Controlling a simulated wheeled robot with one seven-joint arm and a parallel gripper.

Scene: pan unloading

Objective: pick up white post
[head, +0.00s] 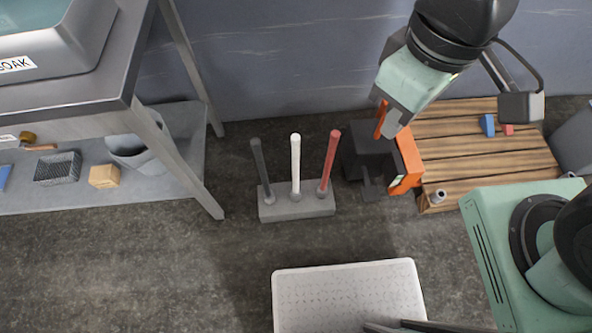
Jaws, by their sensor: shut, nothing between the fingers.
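The white post (295,162) stands upright in the middle of a grey block base (297,208) on the floor. A dark grey post (261,168) stands to its left and a red post (330,162) to its right in the same base. My gripper (388,122) hangs at the upper right, to the right of the red post in the picture and apart from all three posts. It is shut and empty. The white post is fully visible and nothing covers it.
A grey table (75,98) with a lower shelf stands at left. A black and orange object (408,160) and a wooden pallet (470,145) lie right of the posts. A white perforated tray (345,295) is in front. The floor left of the base is clear.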

